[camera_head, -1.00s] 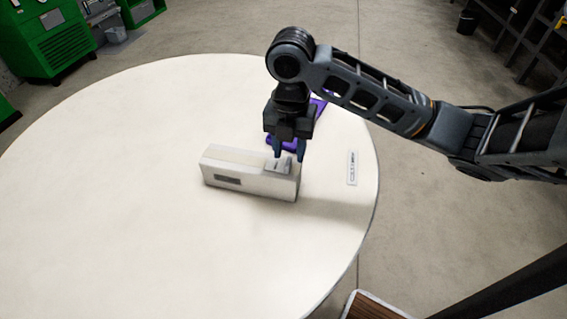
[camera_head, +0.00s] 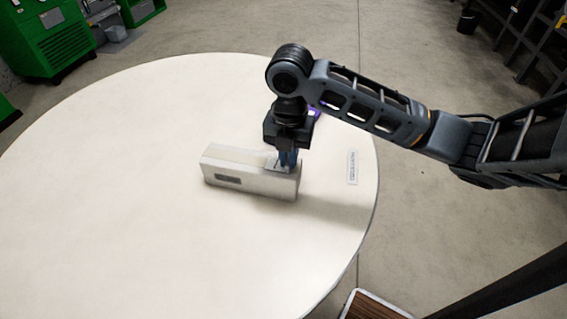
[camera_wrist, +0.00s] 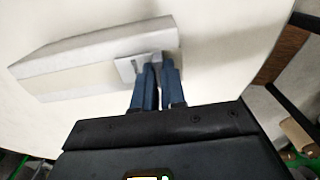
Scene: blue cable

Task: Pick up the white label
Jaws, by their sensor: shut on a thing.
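A flat white label with dark print (camera_head: 353,167) lies on the table to the right of a long white box. The white box (camera_head: 237,174) has a grey panel on its front; it also shows in the wrist view (camera_wrist: 75,68). A small light-grey piece (camera_head: 271,162) is at the right end of the box top, also in the wrist view (camera_wrist: 127,69). My gripper (camera_head: 287,165) points down there, its blue fingers close together. In the wrist view my gripper (camera_wrist: 157,66) is shut on the small grey piece, partly hidden by the fingers.
The round cream table (camera_head: 120,200) is clear on the left and in front. A purple thing (camera_head: 316,112) lies behind my gripper, mostly hidden. A wood-topped stand (camera_head: 370,305) is beyond the table's lower right edge.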

